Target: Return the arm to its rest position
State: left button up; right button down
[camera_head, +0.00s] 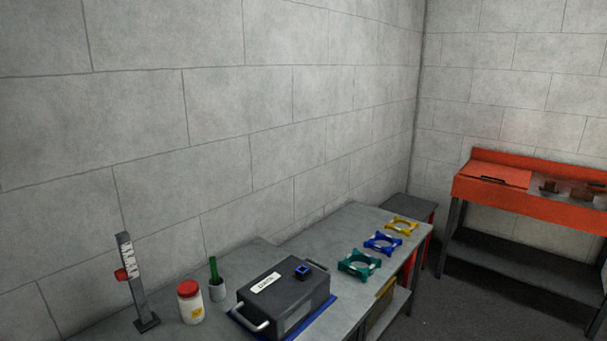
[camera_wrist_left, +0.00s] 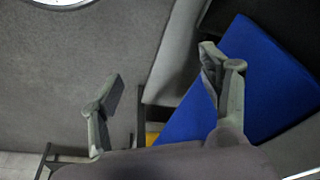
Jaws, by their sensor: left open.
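My left gripper (camera_wrist_left: 165,88) shows in the left wrist view with its two fingers wide apart and nothing between them. A blue flat surface (camera_wrist_left: 265,85) lies behind its right finger; I cannot tell whether they touch. No arm or gripper of mine shows in the head view. My right gripper is in neither view.
A grey bench (camera_head: 208,329) along the wall carries a dark box (camera_head: 285,300) on a blue mat, a white jar with red lid (camera_head: 190,302), a cup, an upright gauge (camera_head: 134,280) and several coloured ring frames (camera_head: 360,263). An orange workbench (camera_head: 530,205) stands right.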

pick_arm(q)
jog(key=s+a+f+g+b, duration=0.1)
jog(key=s+f, duration=0.3)
jog(key=f, duration=0.5)
jog(key=s+f+b, duration=0.1)
jog(key=s+f, duration=0.2)
jog(key=f, duration=0.6)
jog(key=s+a+f, duration=0.2)
jog(key=s+f, duration=0.7)
jog(key=s, duration=0.3)
jog(key=shift+a+g+b, duration=0.15)
jog(key=shift+g+b, duration=0.25)
jog(key=shift+b, duration=0.05)
jog(key=shift+s+f, duration=0.1)
